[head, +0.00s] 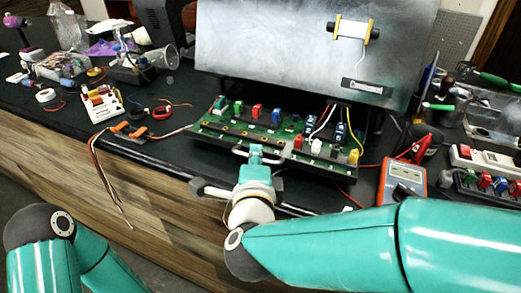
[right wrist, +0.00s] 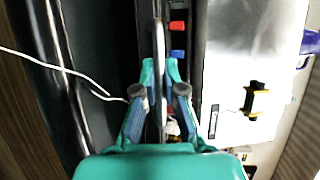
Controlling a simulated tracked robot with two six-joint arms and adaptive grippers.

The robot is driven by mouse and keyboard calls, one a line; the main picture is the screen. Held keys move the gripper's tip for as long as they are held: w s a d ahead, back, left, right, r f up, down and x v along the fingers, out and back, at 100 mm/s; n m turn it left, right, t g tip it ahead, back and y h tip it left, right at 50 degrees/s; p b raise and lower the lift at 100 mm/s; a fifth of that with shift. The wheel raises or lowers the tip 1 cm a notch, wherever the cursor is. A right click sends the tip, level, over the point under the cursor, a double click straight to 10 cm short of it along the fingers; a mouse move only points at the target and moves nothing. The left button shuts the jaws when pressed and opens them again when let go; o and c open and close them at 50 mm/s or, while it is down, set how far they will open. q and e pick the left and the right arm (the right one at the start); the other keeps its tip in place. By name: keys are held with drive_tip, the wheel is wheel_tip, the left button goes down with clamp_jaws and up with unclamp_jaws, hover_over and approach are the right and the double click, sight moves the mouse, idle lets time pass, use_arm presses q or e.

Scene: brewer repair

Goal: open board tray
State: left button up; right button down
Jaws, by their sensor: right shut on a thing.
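The board tray (head: 225,140) carries a green circuit board with coloured parts and sits under a large metal panel (head: 260,50). A pale bar handle (head: 238,152) runs along its front edge. My right gripper (head: 256,150) is at this handle, shut on it. In the right wrist view, the fingers of my right gripper (right wrist: 161,70) close around the upright-looking handle bar (right wrist: 158,40). The gripper hides part of the handle and the tray's front edge. Only a part of my left arm shows at the lower left; its gripper is out of view.
An orange multimeter (head: 402,182) stands right of the tray. Orange clips with wires (head: 130,132) lie to the left, wires hanging over the bench edge. A white block with coloured parts (head: 101,103) and a glass beaker (head: 160,60) are farther left. A power strip (head: 485,160) lies at right.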

drive_tip(key=shift+s+f, duration=0.15)
drive_tip(key=shift+f, duration=0.1)
drive_tip(key=c, duration=1.2)
unclamp_jaws()
drive_tip(key=shift+c, duration=0.2)
drive_tip(key=shift+r, duration=0.15)
